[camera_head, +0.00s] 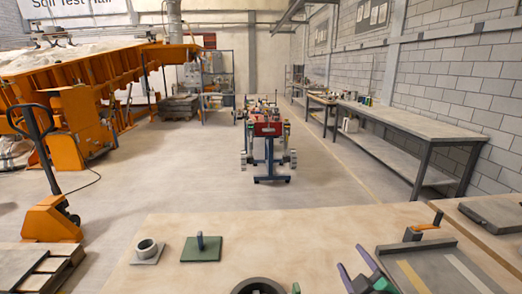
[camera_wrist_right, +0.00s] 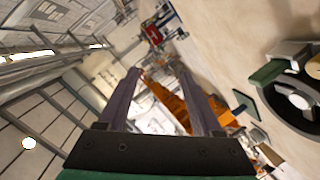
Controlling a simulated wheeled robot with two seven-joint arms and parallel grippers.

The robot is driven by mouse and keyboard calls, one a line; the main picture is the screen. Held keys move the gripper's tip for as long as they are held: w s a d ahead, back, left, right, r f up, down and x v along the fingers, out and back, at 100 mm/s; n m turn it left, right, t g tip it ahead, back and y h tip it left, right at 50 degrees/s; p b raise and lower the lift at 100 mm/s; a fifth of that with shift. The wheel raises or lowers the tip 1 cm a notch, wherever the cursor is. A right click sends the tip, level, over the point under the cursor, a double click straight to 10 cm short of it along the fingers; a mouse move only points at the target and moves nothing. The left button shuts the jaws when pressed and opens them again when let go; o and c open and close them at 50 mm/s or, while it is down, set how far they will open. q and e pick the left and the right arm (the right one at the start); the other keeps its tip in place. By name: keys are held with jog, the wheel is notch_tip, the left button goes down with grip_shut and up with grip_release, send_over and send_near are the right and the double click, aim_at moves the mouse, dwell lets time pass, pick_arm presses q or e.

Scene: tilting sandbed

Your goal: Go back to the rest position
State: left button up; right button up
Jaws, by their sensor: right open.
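My right gripper (camera_head: 350,257) shows at the bottom right of the head view, over the near table. Its two purple fingers stand apart, with nothing visible between them. In the right wrist view my right gripper (camera_wrist_right: 160,72) is also open and empty, with the far hall seen beyond the fingers. My left gripper is not in view.
An orange sandbed frame (camera_head: 85,68) stands left. Floor beyond is largely clear.

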jog(key=s+f+m+g, duration=0.2)
jog(key=s+f+g, duration=0.1)
jog(key=s+f, duration=0.1)
jog(key=s+d+f+m+g, duration=0.1)
jog(key=s+f+m+g, duration=0.1)
jog(key=f, duration=0.4)
jog(key=s+d+f+m+g, duration=0.1)
jog(key=s+f+m+g, duration=0.1)
jog(key=s+f+g, duration=0.2)
jog(key=shift+s+d+f, duration=0.1)
jog(key=shift+s+f, duration=0.4)
jog(key=shift+s, duration=0.25)
jog(key=shift+s+f, duration=0.45)
jog(key=shift+s, duration=0.25)
jog(key=s+f+m+g, duration=0.2)
jog(key=s+f+g, duration=0.1)
jog(key=s, duration=0.4)
notch_tip(320, 180, down, 24)
jog(key=s+g, duration=0.1)
jog(key=s, duration=0.1)
jog(key=s+d+f+g, duration=0.1)
jog(key=s+d+f, duration=0.1)
jog(key=s+f, duration=1.1)
jog(key=s, duration=0.3)
jog(key=shift+s+f+n, duration=0.2)
jog(key=shift+f+n, duration=0.1)
jog(key=shift+f, duration=0.1)
